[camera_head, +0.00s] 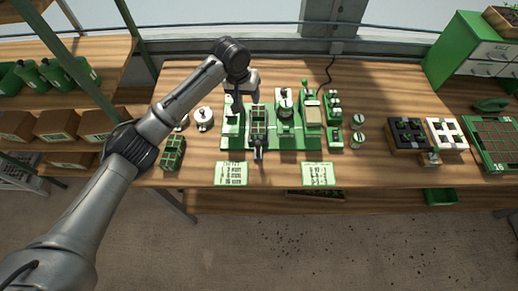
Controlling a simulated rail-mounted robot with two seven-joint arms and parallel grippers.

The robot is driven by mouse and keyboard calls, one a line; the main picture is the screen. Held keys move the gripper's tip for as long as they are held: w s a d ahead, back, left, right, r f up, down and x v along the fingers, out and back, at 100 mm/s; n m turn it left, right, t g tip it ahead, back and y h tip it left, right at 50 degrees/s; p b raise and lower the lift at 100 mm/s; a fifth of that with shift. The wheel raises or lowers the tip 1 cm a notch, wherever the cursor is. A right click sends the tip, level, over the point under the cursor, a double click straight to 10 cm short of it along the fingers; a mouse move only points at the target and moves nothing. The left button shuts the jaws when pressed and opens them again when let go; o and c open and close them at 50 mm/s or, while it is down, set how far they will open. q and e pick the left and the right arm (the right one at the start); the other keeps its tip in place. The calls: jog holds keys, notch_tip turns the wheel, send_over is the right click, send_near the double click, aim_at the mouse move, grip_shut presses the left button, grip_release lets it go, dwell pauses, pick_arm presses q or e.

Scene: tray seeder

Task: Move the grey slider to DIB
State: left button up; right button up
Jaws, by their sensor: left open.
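The green tray seeder (302,143) stands on the wooden bench with several modules side by side. A green cell tray (258,118) sits in it, with a small grey piece (258,153) sticking out at its front edge. I cannot tell whether this piece is the grey slider. My left gripper (238,116) points down over the left part of the seeder, beside the cell tray. It is open, but its fingertips are small and dark, and I cannot tell whether they touch anything. The DIB label is too small to read. My right gripper is out of view.
Two printed cards (231,174) (318,174) lie at the bench's front edge. Another green cell tray (173,152) and a white round pot (204,118) are at left. A black block (407,134) and a white frame (446,134) are at right. The bench right of the seeder is partly clear.

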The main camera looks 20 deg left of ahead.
aim_at(258, 143)
pick_arm(q)
jog(key=s+d+f+n+g+h, duration=0.1)
jog(key=s+d+f+n, duration=0.1)
jog(key=f+n, duration=0.2)
jog(key=s+d+f+n+g, duration=0.1)
jog(key=d+f+n, duration=0.1)
jog(key=f, duration=0.4)
jog(key=s+d+f+n+g+h, duration=0.1)
jog(key=s+d+f+n, duration=0.1)
jog(key=f+n, duration=0.3)
jog(key=shift+s+f+n+h+b, duration=0.15)
jog(key=shift+s+n+h+b, duration=0.15)
jog(key=shift+s+b, duration=0.05)
jog(key=shift+a, duration=0.1)
grip_shut()
dwell(0.3)
